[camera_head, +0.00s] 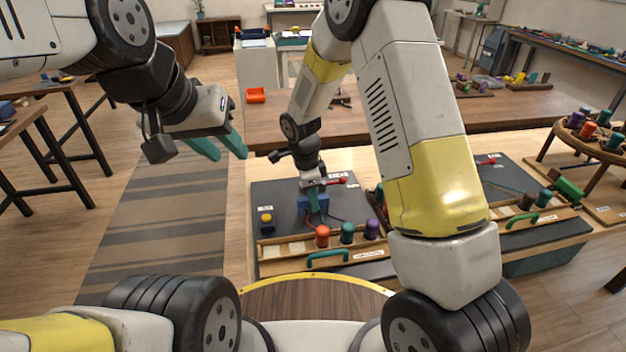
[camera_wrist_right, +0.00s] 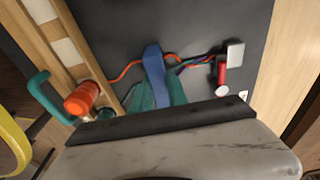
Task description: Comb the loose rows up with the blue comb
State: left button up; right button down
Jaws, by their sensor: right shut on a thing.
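The blue comb (camera_head: 304,203) is in my right gripper (camera_head: 313,197), low over the dark board (camera_head: 285,190). In the right wrist view the comb (camera_wrist_right: 155,75) stands between the teal fingertips, and the cords pass at its tip; I cannot tell whether it touches them. An orange cord (camera_wrist_right: 122,74) runs from the left to the comb. Right of it, orange, teal and dark cords (camera_wrist_right: 195,62) run together to a white block (camera_wrist_right: 235,54) beside a red handle (camera_wrist_right: 222,73). My left gripper (camera_head: 229,155) is open and empty, left of the table.
Orange (camera_head: 322,236), teal (camera_head: 347,233) and purple (camera_head: 371,229) bobbins stand in a wooden rack with a green handle (camera_head: 328,259). A yellow button (camera_head: 266,217) is left on the board. My right arm hides the middle. A round bobbin tray (camera_head: 590,143) stands right.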

jog(key=shift+w, duration=0.15)
dwell(0.4)
jog(key=shift+w+a, duration=0.2)
jog(key=shift+w, duration=0.65)
jog(key=shift+r, duration=0.1)
jog(key=shift+s+d+r, duration=0.1)
jog(key=shift+s+r, duration=0.05)
jog(key=shift+r, duration=1.35)
jog(key=shift+s+a+r, duration=0.1)
jog(key=shift+s+r, duration=0.1)
jog(key=shift+r, duration=1.25)
jog(key=shift+s+d+r, duration=0.1)
jog(key=shift+s+r, duration=0.05)
jog(key=shift+r, duration=1.35)
